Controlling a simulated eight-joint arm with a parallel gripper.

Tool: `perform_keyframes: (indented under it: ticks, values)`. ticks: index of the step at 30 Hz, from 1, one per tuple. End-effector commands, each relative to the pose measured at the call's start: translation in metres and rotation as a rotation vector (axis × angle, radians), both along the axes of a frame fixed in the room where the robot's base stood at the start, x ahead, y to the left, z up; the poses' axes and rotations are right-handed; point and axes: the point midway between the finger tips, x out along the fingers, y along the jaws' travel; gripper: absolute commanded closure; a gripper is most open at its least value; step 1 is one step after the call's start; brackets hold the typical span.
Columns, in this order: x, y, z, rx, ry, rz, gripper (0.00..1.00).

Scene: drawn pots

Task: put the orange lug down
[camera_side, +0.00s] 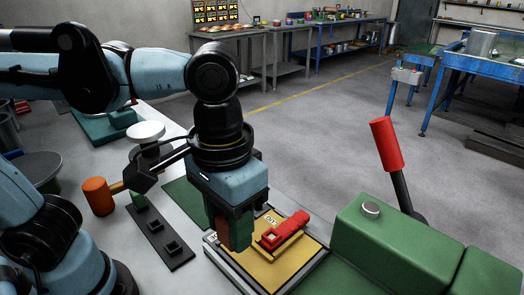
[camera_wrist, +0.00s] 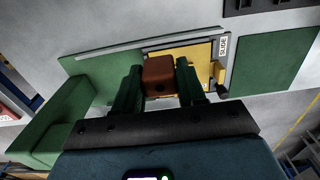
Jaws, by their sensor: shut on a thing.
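My gripper (camera_side: 232,228) points down at the left edge of the yellow plate (camera_side: 246,262) in the side view. It is shut on the orange lug, a brownish-orange block (camera_side: 221,222) partly hidden by the near finger. In the wrist view the lug (camera_wrist: 158,72) sits between the two dark green fingers of my gripper (camera_wrist: 160,80), with the yellow plate (camera_wrist: 200,54) behind it. Whether the lug touches the plate cannot be told.
A red clamp (camera_side: 285,231) lies on the plate. A green machine (camera_side: 385,245) with a red-handled lever (camera_side: 387,144) stands right. A green mat (camera_side: 186,194) and a black pegged strip (camera_side: 156,233) lie left. An orange cylinder (camera_side: 98,197) is further left.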

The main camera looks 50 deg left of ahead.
Motion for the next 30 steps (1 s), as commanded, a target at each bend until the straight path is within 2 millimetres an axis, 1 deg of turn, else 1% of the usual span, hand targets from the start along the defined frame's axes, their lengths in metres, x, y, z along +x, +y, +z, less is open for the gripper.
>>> perform_keyframes:
  ticks: [1,6,9,11,14,24,27,30]
  values:
    - [0.007,-0.008,0.002,0.0,0.0,-0.002,0.89]
    - [0.021,-0.026,0.003,0.0,0.0,-0.001,0.89]
    - [0.025,-0.031,0.003,0.0,0.0,0.0,0.89]
    - [0.028,-0.031,0.001,0.0,0.0,0.001,0.89]
    - [0.039,-0.024,-0.006,0.0,0.0,0.006,0.89]
    - [0.095,0.018,-0.048,0.0,0.0,0.007,0.89]
    - [0.108,0.027,-0.057,0.0,0.0,0.005,0.89]
    - [0.117,0.033,-0.064,0.0,0.0,0.003,0.89]
